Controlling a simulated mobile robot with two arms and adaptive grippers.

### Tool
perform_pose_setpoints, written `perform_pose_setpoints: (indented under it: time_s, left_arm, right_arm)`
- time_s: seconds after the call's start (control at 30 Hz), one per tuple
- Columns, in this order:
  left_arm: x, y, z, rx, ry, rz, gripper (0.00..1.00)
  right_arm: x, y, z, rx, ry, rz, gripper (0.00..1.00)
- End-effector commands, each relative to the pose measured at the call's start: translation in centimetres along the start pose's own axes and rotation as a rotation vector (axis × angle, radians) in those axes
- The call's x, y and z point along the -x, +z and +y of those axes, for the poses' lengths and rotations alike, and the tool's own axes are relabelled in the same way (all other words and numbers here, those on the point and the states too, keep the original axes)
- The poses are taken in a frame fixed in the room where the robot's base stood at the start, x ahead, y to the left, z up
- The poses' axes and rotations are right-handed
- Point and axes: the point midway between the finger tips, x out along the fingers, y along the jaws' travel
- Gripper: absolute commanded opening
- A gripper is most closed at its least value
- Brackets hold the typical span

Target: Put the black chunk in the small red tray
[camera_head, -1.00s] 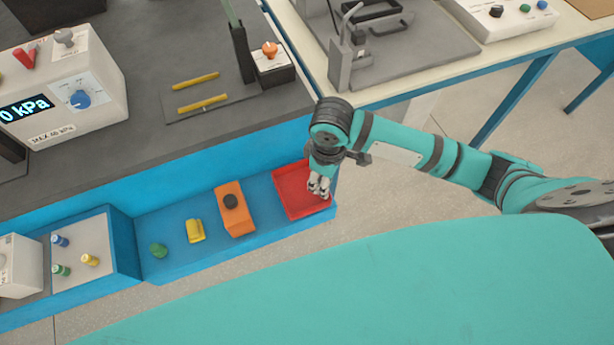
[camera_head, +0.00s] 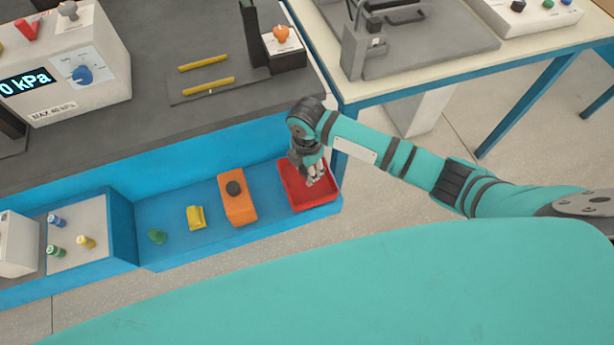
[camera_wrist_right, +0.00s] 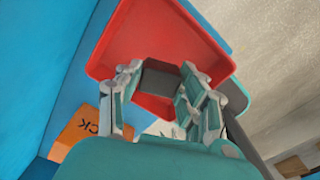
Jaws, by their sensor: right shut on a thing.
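The small red tray (camera_head: 295,186) sits at the right end of the blue shelf in the head view. It also fills the upper middle of the right wrist view (camera_wrist_right: 140,35). My right gripper (camera_head: 314,180) is over the tray, pointing down into it. In the wrist view, my right gripper (camera_wrist_right: 160,88) is shut on the black chunk (camera_wrist_right: 158,78), which shows dark between the fingers against the red floor. I cannot tell whether the chunk touches the tray floor. In the head view the chunk is hidden by the gripper. My left gripper is not in view.
An orange block (camera_head: 240,208) with a dark round top stands left of the tray, with a yellow piece (camera_head: 196,217) and a green piece (camera_head: 157,236) further left. The grey bench (camera_head: 120,150) rises behind the blue shelf.

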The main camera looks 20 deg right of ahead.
Motion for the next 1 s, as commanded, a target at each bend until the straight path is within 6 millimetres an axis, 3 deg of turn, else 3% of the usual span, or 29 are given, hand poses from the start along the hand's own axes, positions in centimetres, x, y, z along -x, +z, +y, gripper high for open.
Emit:
perform_pose_setpoints:
  time_s: [0.3, 0.7, 0.73, 0.9, 1.0]
  left_arm:
    - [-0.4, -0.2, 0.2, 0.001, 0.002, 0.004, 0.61]
    - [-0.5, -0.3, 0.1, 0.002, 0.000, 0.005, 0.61]
    - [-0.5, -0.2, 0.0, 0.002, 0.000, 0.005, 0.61]
    - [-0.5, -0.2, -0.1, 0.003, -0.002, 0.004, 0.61]
    - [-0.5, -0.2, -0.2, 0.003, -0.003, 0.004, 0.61]
  right_arm:
    - [-3.9, 0.0, -0.1, -0.001, -0.002, 0.000, 0.16]
    - [-4.4, 0.0, 0.0, -0.001, 0.000, 0.000, 0.16]
    - [-4.5, 0.0, 0.0, -0.001, 0.000, 0.000, 0.39]
    - [-4.4, 0.0, 0.0, -0.001, 0.001, 0.000, 0.61]
    - [-4.4, 0.0, 0.0, -0.001, 0.001, 0.000, 0.61]
